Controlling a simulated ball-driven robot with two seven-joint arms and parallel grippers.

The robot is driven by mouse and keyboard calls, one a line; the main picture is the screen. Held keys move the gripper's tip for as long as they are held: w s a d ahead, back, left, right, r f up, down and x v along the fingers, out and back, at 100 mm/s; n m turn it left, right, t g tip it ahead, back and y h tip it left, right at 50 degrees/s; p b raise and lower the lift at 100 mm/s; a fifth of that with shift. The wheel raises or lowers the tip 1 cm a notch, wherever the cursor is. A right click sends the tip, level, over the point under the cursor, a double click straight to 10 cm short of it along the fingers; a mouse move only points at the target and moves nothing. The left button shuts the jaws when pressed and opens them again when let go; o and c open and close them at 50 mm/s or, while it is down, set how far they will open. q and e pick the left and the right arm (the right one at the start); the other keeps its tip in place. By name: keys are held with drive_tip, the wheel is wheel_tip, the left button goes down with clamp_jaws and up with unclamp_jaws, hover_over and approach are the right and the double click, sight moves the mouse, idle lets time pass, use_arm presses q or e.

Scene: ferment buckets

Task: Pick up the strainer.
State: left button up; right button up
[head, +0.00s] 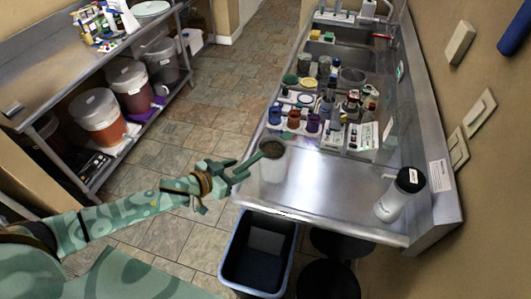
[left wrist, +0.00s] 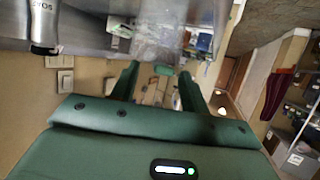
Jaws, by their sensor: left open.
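My left gripper (head: 246,167) reaches in from the left at the near left end of the steel counter. Its two green fingers stand apart in the left wrist view (left wrist: 158,85), and nothing is clearly clasped. A whitish cup-like vessel (head: 273,165) with a dark inside stands on the counter just right of the fingertips. I cannot tell whether this is the strainer or holds it. In the left wrist view a small green piece (left wrist: 163,70) shows between and beyond the fingers; I cannot tell what it belongs to. My right gripper is not in view.
Jars, cups and boxes crowd the counter (head: 333,193) behind the vessel. A white bottle with a black cap (head: 402,194) stands at the right. A blue bin (head: 257,252) is below the near edge. A shelf rack with buckets (head: 100,115) stands at left. The counter's near middle is clear.

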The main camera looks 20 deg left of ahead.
sight(243, 166)
use_arm(q)
drive_tip(key=x, duration=0.5)
drive_tip(key=shift+w+f, duration=0.15)
clamp_jaws()
